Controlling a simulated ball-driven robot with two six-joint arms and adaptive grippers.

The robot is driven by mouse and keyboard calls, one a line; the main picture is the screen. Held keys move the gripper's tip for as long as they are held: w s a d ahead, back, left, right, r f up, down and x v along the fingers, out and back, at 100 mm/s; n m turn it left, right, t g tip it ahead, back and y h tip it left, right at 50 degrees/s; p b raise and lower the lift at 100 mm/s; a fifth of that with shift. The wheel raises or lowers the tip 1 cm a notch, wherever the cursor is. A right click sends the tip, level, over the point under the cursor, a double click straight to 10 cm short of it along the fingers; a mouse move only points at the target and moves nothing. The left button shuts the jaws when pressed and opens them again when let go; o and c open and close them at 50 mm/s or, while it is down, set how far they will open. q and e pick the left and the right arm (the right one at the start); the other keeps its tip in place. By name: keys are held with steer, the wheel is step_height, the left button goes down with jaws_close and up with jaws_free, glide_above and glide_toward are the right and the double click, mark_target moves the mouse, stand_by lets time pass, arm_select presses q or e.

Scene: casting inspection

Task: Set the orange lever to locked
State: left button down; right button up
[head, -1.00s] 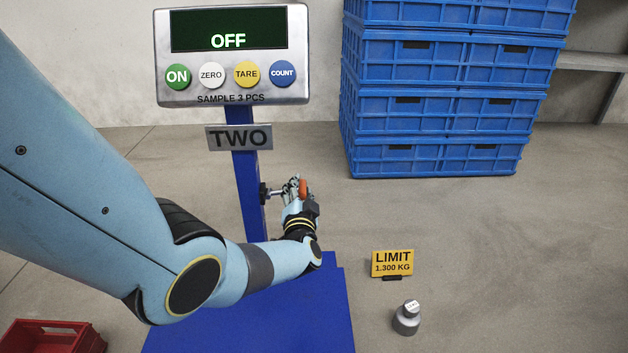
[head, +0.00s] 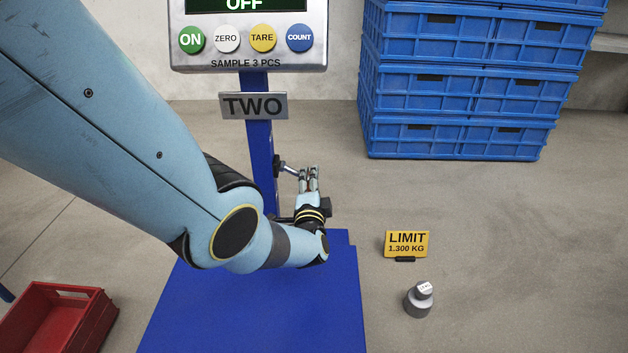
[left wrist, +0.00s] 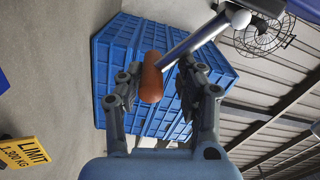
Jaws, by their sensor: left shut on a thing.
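The orange lever's metal rod (head: 289,169) comes out of the right side of the blue scale post (head: 262,150) and slopes down to the right. Its orange grip (left wrist: 152,78) sits between the fingers in the left wrist view; in the head view the fingers hide it. My left gripper (head: 309,180) is shut on the lever, beside the post and above the blue platform. It also shows in the left wrist view (left wrist: 158,85). I see no locked mark in these frames. My right gripper is not in view.
The scale display (head: 248,62) reads OFF, above a TWO plate (head: 253,106). Blue crates (head: 460,90) are stacked behind. A yellow LIMIT sign (head: 406,243) and a grey weight (head: 418,300) stand right of the platform (head: 255,310). A red crate (head: 58,318) is at lower left.

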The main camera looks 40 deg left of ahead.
arm_select(q)
steer(key=shift+s+a+f, duration=0.25)
steer(key=shift+s+f, duration=0.25)
steer(key=shift+f, duration=0.05)
steer(key=shift+a, duration=0.1)
steer(key=c, duration=0.8)
jaws_free()
steer(key=shift+a+r, duration=0.1)
steer(key=shift+a, duration=0.05)
steer(key=shift+c, duration=0.2)
steer(key=shift+s+d, duration=0.45)
steer(key=shift+d, duration=0.05)
steer(key=v, duration=1)
steer(key=shift+s+d+r, duration=0.15)
steer(key=shift+s+d, duration=0.05)
steer(key=shift+d, duration=0.1)
